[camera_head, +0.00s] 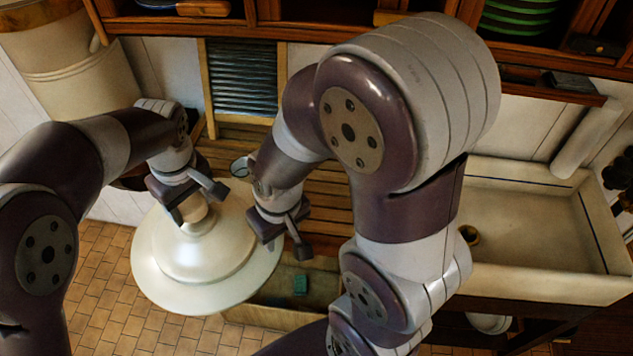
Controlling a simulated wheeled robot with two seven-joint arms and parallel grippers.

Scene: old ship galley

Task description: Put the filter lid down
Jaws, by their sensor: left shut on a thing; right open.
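The filter lid (205,262) is a wide, cream-white disc with a raised middle and a light wooden-looking knob (197,212) on top. My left gripper (192,206) is shut on the knob and holds the lid roughly level at the left of the wooden slatted counter, with tiled floor seen around its front. My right gripper (283,240) is open and empty, just right of the lid's rim. What lies under the lid is hidden.
A wooden slatted counter (325,205) lies behind the grippers, with a small cup (240,168) on it. A pale sink (530,225) is at right. A large cream crock (80,65) stands at back left. A washboard (242,78) leans on the wall.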

